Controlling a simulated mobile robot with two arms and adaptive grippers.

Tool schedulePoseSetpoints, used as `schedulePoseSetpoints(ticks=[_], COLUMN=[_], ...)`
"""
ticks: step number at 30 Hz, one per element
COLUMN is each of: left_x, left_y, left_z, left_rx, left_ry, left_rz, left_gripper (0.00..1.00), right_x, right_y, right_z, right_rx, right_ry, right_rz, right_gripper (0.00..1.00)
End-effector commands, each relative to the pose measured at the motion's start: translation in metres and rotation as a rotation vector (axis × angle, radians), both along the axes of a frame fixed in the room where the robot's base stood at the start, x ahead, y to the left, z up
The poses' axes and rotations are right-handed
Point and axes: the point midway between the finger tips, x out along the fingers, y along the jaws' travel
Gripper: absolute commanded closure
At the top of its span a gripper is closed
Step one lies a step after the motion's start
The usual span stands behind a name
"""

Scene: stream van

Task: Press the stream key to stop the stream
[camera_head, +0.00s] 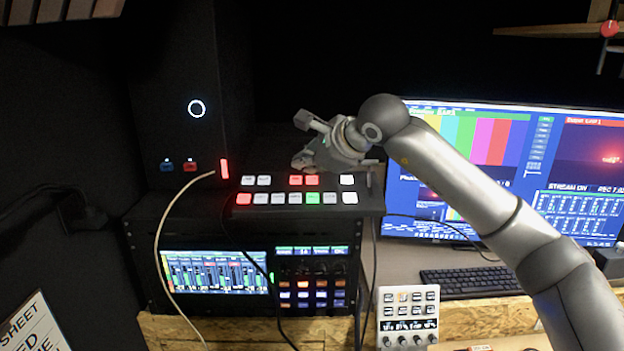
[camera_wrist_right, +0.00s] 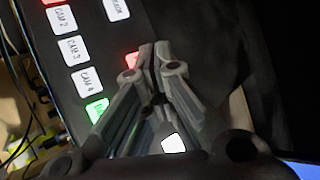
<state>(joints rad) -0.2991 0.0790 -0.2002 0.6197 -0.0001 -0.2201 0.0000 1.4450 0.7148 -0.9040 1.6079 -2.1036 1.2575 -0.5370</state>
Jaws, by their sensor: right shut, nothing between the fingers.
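The black switcher panel (camera_head: 228,208) carries two rows of lit keys. Its upper row has two white keys at left, a left red key (camera_head: 296,180), a right red key (camera_head: 312,180) and a white key at right. No stream label is readable, so I cannot tell which key is the stream key. My right gripper (camera_head: 299,162) is shut and empty, over the panel's back edge near the red keys. In the right wrist view its fingertips (camera_wrist_right: 147,52) overlap a partly hidden red key (camera_wrist_right: 132,58); contact is unclear. My left gripper is not in view.
A rack unit with a screen (camera_head: 215,272) sits under the panel. A pale cable (camera_head: 158,250) hangs at left.

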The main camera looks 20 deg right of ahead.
Motion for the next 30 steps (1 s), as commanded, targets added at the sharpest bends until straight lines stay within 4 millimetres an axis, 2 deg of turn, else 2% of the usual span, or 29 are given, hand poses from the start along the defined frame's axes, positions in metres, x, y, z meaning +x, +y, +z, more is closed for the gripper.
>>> schedulePoseSetpoints(ticks=[17, 30], left_x=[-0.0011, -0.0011], left_y=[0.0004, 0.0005], left_z=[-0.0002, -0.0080], left_rx=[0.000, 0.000], left_ry=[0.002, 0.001], left_rz=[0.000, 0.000], left_gripper=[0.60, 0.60], right_x=[-0.0001, 0.0017], right_y=[0.0000, -0.0004], right_z=[-0.0001, -0.0077], right_rx=[0.000, 0.001], right_ry=[0.000, 0.000], right_rz=[0.000, 0.001], right_gripper=[1.00, 1.00])
